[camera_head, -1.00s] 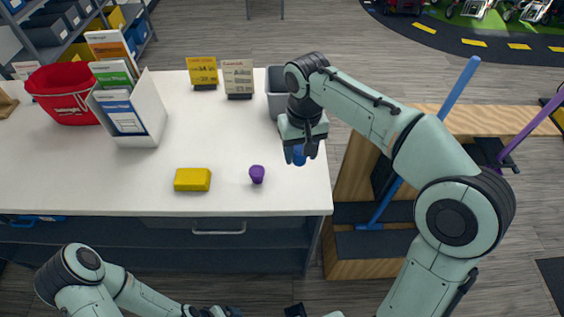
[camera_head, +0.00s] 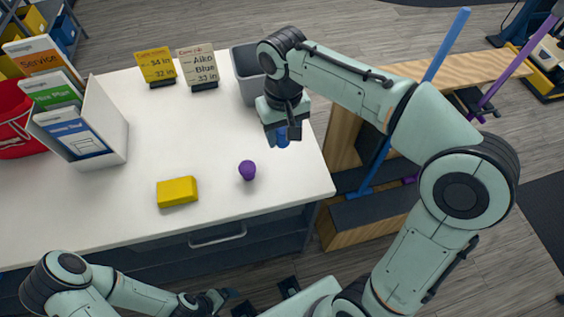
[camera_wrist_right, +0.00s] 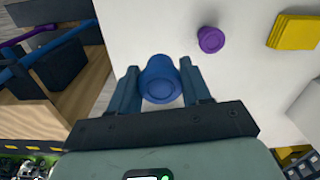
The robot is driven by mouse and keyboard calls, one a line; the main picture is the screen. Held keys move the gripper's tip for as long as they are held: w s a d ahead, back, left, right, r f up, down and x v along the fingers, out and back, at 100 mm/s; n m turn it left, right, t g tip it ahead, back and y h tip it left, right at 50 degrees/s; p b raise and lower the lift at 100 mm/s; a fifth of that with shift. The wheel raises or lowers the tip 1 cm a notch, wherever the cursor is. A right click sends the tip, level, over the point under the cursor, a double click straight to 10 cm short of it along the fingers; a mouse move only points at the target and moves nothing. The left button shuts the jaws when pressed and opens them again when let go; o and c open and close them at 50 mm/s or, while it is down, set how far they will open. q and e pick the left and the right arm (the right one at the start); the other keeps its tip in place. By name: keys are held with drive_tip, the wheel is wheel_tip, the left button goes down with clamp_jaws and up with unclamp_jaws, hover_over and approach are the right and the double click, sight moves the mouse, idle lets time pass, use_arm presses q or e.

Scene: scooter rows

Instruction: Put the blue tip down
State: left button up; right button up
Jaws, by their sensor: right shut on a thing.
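My right gripper (camera_head: 282,131) is shut on the blue tip (camera_head: 282,141), above the right part of the white table (camera_head: 215,135). In the right wrist view the blue tip (camera_wrist_right: 160,82) sits between the two fingers (camera_wrist_right: 162,92), its round end towards the camera. I cannot tell whether its far end touches the table. A purple tip (camera_head: 247,170) stands on the table, left of and nearer than the blue one; it also shows in the wrist view (camera_wrist_right: 210,39). My left gripper (camera_head: 212,301) is low in the head view, away from the table top, its jaws unclear.
A yellow block (camera_head: 177,191) lies left of the purple tip. A grey bin (camera_head: 247,82) stands behind my right gripper. Two sign cards (camera_head: 198,66) and a white brochure holder (camera_head: 104,134) are further left. A wooden stand (camera_head: 345,155) with blue and purple scooter parts is right of the table.

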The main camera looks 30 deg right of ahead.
use_arm(q)
drive_tip(key=shift+s+f+b, duration=0.3)
drive_tip(key=shift+f+b, duration=0.1)
drive_tip(key=shift+f, duration=0.2)
drive_tip(key=shift+s+f+b, duration=0.25)
drive_tip(key=shift+f+b, duration=0.1)
drive_tip(key=shift+f, duration=0.2)
use_arm(e)
wheel_tip(320, 180, down, 12)
drive_tip(key=shift+w+f, duration=0.1)
drive_tip(key=shift+f, duration=0.15)
drive_tip(key=o, duration=1)
use_arm(q)
drive_tip(key=shift+f, duration=0.1)
use_arm(e)
drive_tip(key=shift+o, duration=0.2)
